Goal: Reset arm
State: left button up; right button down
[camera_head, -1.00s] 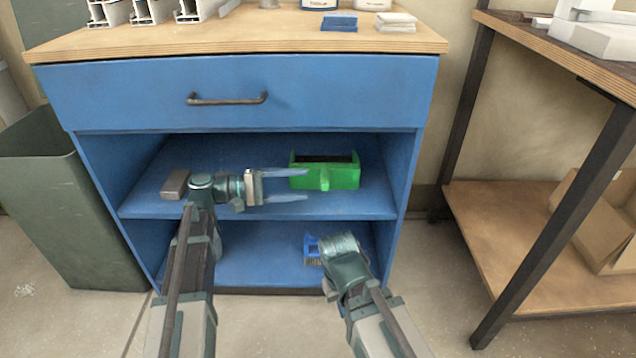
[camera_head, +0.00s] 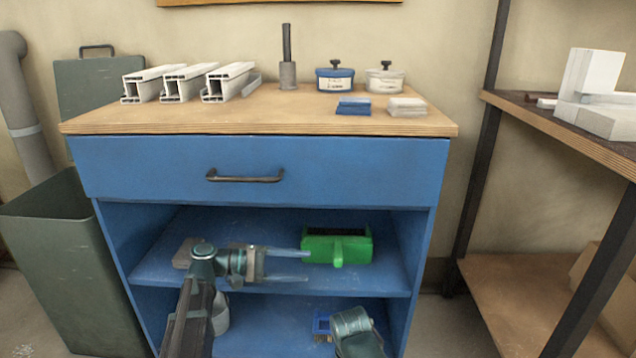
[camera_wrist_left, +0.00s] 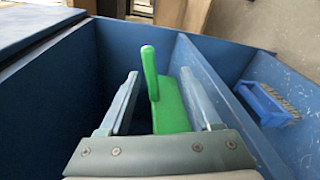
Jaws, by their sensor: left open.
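My left gripper (camera_head: 304,265) is open in front of the cabinet's middle shelf, its two fingers pointing right toward a green box-shaped thing (camera_head: 338,250) with a handle. In the left wrist view the green thing (camera_wrist_left: 170,105) shows between the open fingers (camera_wrist_left: 159,74), with no clear contact. My right arm (camera_head: 356,330) shows only at the bottom edge, by the lower shelf; its fingers are hidden.
The blue cabinet has a closed drawer (camera_head: 260,170). White profiles (camera_head: 228,82), two tubs (camera_head: 335,79) and cloths or pads (camera_head: 353,107) sit on its top. A blue brush (camera_wrist_left: 266,103) lies on the lower shelf. A bin (camera_head: 70,265) stands left, a shelf rack (camera_head: 560,120) right.

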pick_arm(q)
jog(key=s+d+f+m+g+y+p, duration=0.35)
jog(key=s+d+y+p, duration=0.5)
jog(key=s, duration=0.35)
jog(key=s+a+r+m+t+y+p, duration=0.1)
jog(key=s+a+r+m+y+p, duration=0.2)
jog(key=s+a+m+y+p, duration=0.4)
notch_tip(320, 180, up, 38)
jog(key=n+y+p, duration=0.2)
jog(key=p, duration=3.8)
jog(key=shift+s+d, duration=0.35)
jog(key=shift+d, duration=0.1)
